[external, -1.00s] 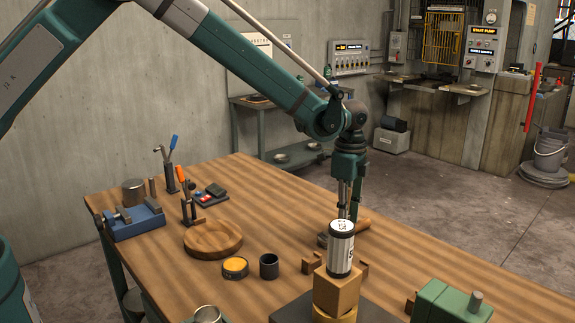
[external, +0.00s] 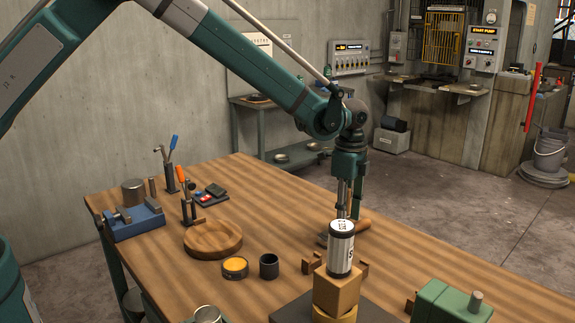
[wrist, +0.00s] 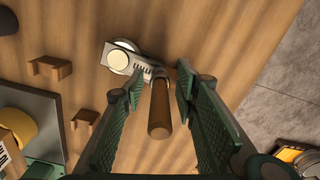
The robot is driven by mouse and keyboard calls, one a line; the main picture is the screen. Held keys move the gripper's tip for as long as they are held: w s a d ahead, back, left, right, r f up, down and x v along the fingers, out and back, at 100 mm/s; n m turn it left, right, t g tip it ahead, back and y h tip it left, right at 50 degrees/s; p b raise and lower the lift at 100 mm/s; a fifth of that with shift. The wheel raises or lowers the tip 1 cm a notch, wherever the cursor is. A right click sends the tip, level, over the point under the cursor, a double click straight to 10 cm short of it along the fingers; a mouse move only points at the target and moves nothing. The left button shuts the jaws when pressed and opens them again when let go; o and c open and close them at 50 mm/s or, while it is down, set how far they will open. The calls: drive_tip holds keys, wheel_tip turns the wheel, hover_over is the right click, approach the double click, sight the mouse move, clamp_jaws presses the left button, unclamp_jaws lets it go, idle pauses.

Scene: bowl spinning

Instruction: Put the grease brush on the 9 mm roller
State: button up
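A brush-like tool with a brown wooden handle (wrist: 159,118) shows between my fingers in the wrist view; it seems to be the grease brush. Its far end meets a grey, labelled piece (wrist: 144,68) with a pale round disc. In the external view, its handle (external: 360,225) shows beside my fingers. My gripper (wrist: 160,88) is open, with one green pad on each side of the handle and gaps between. It reaches down close to the table in the external view (external: 346,215). I cannot tell which thing is the 9 mm roller; a black-and-white labelled cylinder (external: 340,250) stands upright on a block.
The wooden block (external: 336,290) stands in front of my gripper. Small brown brackets (wrist: 50,68) lie left in the wrist view. A green box (external: 445,303) is front right. A wooden dish (external: 213,240), yellow tin (external: 235,268) and black cup (external: 269,266) stand left.

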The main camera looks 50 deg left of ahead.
wheel_tip(320, 180, up, 12)
drive_tip(key=shift+f+b, duration=0.1)
drive_tip(key=shift+b, duration=0.2)
idle(0.3)
idle(0.5)
drive_tip(key=shift+s+a+r, duration=0.25)
drive_tip(key=shift+a+r, duration=0.15)
drive_tip(key=shift+r, duration=0.15)
drive_tip(key=s+a+r+n+t, duration=0.3)
drive_tip(key=s+a+r+n, duration=0.4)
drive_tip(key=s+a+r, duration=1.3)
drive_tip(key=s+a+f+n+t, duration=0.1)
drive_tip(key=s+a+n, duration=0.1)
drive_tip(key=s, duration=0.8)
drive_tip(key=s+a+n+t, duration=0.1)
drive_tip(key=s+a+n, duration=0.2)
drive_tip(key=s, duration=0.8)
drive_tip(key=s+a+f+n+t, duration=0.1)
drive_tip(key=s+a, duration=0.4)
drive_tip(key=s, duration=0.5)
drive_tip(key=shift+s+a+f+n+t, duration=0.15)
drive_tip(key=shift+a+f+n+t, duration=0.35)
drive_tip(key=shift+n, duration=0.5)
